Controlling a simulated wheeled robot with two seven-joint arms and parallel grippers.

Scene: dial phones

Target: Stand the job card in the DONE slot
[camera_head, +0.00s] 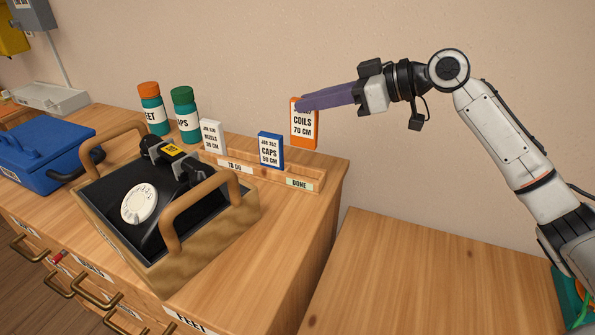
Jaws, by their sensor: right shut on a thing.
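An orange-edged job card (303,130) reading COILS 70 CM is upright in my right gripper (304,103). The gripper's purple fingers are shut on the card's top part and cover some of its print. The card is above and behind the right end of a wooden card rack. The DONE label (300,184) is on the rack's front at its right end. A white card (212,136) and a blue CAPS card (270,150) stand in the rack (237,173), the white one near the TO DO label (235,165). My left gripper is not in view.
A wooden tray with two arched handles (250,224) holds a black dial phone (160,210) in front of the rack. Two teal bottles (185,120) stand behind left, and a blue box (45,150) is far left. The lower wooden surface (450,275) at right is clear.

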